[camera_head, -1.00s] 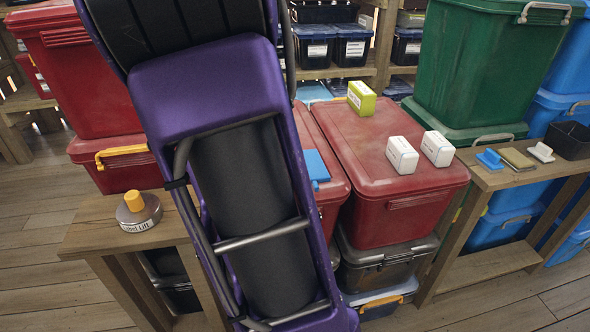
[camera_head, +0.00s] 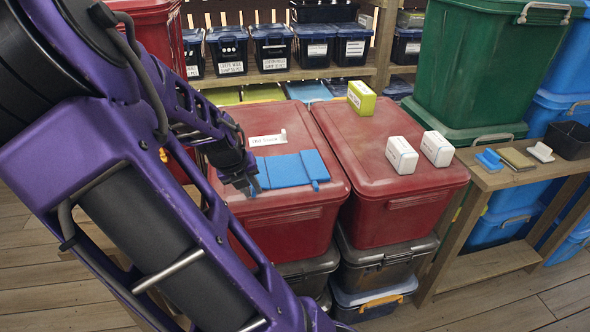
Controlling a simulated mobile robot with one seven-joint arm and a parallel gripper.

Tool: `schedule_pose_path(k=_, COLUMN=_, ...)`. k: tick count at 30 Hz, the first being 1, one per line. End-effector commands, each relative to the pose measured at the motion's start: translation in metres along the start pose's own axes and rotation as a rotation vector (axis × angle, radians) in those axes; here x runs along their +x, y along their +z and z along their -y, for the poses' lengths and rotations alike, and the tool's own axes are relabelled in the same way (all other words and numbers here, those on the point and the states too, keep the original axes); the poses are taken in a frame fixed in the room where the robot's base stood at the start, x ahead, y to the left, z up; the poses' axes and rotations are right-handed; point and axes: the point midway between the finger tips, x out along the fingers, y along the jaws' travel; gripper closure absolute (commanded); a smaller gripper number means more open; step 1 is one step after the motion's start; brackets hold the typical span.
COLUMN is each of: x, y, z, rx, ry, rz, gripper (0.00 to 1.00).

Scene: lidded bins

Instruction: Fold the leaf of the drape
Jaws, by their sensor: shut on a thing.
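A flat blue drape (camera_head: 285,172) lies on the lid of the left red bin (camera_head: 285,211). A narrower raised-looking panel (camera_head: 315,164) forms its right side, with a small tab at the front. My gripper (camera_head: 252,187) is at the drape's left front edge, low over the lid. It is shut on the drape's edge; the fingertips are small and dark, so the exact grip is hard to see. My purple arm hides the left part of the bin.
A white label (camera_head: 267,140) lies behind the drape. The right red bin (camera_head: 390,150) bears two white boxes (camera_head: 402,155) and a yellow-green box (camera_head: 361,98). Green bins (camera_head: 490,65) and a wooden bench (camera_head: 515,178) with small items stand at right. Shelved dark bins are behind.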

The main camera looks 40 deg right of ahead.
Motion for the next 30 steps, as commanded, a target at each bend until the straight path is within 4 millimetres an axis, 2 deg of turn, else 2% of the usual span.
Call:
schedule_pose_path(k=6, x=0.003, y=-0.001, z=-0.005, rx=-0.036, ry=-0.090, rz=0.001, gripper=1.00)
schedule_pose_path(k=17, x=0.004, y=-0.001, z=-0.005, rx=-0.040, ry=-0.105, rz=0.002, gripper=1.00)
schedule_pose_path(k=30, x=0.013, y=-0.006, z=-0.012, rx=-0.094, ry=-0.250, rz=-0.002, gripper=1.00)
